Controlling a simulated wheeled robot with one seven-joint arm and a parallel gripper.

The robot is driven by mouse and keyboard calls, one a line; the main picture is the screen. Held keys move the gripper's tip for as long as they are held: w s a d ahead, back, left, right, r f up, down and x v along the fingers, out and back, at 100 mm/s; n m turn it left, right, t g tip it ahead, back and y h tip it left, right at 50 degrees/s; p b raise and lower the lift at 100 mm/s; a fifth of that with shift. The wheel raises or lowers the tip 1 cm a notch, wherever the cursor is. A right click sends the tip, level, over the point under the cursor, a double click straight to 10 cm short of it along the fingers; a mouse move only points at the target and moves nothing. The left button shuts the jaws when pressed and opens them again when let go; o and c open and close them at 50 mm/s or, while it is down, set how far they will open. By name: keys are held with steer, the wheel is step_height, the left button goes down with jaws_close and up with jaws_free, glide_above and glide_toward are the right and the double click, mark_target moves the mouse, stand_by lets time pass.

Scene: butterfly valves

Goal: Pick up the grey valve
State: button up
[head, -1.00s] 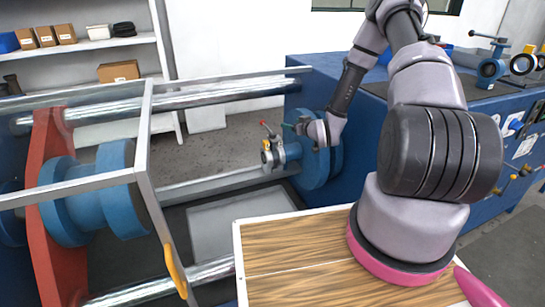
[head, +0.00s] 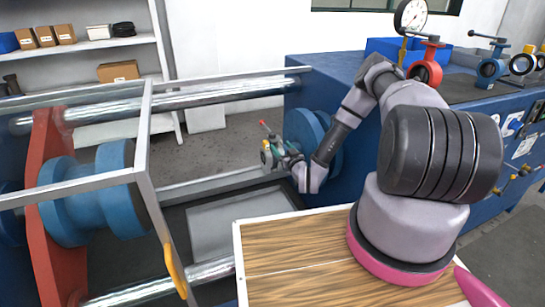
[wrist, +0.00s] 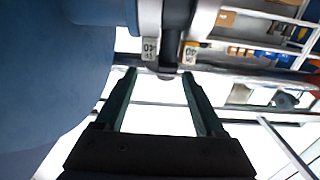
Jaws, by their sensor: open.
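The grey valve (head: 265,157) is in the middle of the head view, at the near side of the blue round flange (head: 306,130), with a red-tipped handle and a yellow part above. My gripper (head: 284,150) is right beside it and partly covers it. In the wrist view a grey body (wrist: 204,18) with "40" tags and a dark stem shows at the top. My gripper (wrist: 160,74) is open there, its two green fingers pointing towards the stem, which ends between the fingertips. I cannot tell whether they touch it.
Metal rails and a red plate (head: 55,200) with blue flanges fill the left. A wood-topped surface (head: 300,270) is in front.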

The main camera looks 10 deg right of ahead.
mark_target(276, 139)
steer(key=shift+w+a+f, duration=0.1)
steer(key=shift+w+a, duration=0.1)
steer(key=shift+w, duration=0.7)
steer(key=shift+w+a+r, duration=0.1)
steer(key=shift+w+a, duration=0.1)
steer(key=shift+w, duration=0.65)
steer(key=shift+w+a+f, duration=0.1)
steer(key=shift+w+a, duration=0.1)
steer(key=shift+w, duration=0.7)
jaws_close()
